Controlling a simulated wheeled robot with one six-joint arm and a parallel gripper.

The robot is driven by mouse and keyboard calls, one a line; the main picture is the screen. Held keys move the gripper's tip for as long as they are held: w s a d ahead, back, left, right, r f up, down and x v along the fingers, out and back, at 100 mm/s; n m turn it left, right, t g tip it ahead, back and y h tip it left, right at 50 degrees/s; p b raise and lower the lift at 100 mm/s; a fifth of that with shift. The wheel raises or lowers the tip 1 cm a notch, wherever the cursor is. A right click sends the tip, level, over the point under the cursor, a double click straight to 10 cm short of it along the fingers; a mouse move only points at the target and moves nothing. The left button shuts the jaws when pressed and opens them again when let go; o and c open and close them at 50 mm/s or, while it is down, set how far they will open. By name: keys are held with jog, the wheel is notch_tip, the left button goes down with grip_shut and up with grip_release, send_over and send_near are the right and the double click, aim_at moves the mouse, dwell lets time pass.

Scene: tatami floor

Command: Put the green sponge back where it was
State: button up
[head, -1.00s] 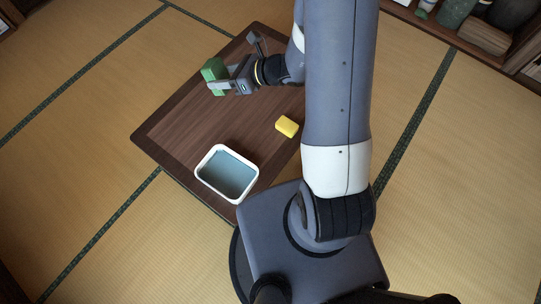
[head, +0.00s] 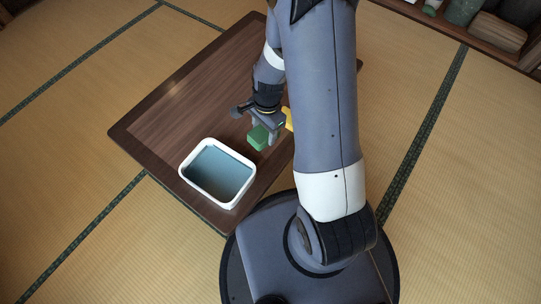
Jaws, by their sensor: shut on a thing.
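The green sponge (head: 258,138) is held in my gripper (head: 267,127), which is shut on it. The sponge is near the upper right corner of the white-rimmed tub (head: 183,169), apart from it in the picture. Whether the sponge touches the table or hangs above it, I cannot tell. The low dark wooden table (head: 185,100) lies under the gripper and tub. A yellow sponge (head: 289,119) shows just right of my gripper, partly hidden by my arm.
The tub has a blue-grey inside and stands near the table's front edge. The left and far parts of the table are bare. Tatami floor (head: 70,130) surrounds the table. A shelf with pots and a wooden block (head: 496,33) stands at the upper right.

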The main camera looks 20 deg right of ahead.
aim_at(270, 149)
jog(key=w+d+f+n+b, duration=0.1)
jog(key=w+d+f+n+h+b, duration=0.1)
jog(key=f, duration=0.1)
jog(key=shift+w+d+f+t, duration=0.15)
jog(key=shift+d+t, duration=0.1)
jog(key=shift+t, duration=0.05)
jog(key=shift+w+d+f, duration=0.1)
jog(key=shift+f, duration=0.1)
notch_tip(270, 149, down, 10)
jog(key=b, duration=0.4)
jog(key=shift+r+b, duration=0.15)
jog(key=shift+b, duration=0.15)
jog(key=shift+r, duration=0.1)
jog(key=o, duration=0.9)
notch_tip(270, 149, up, 12)
jog(key=p, duration=0.5)
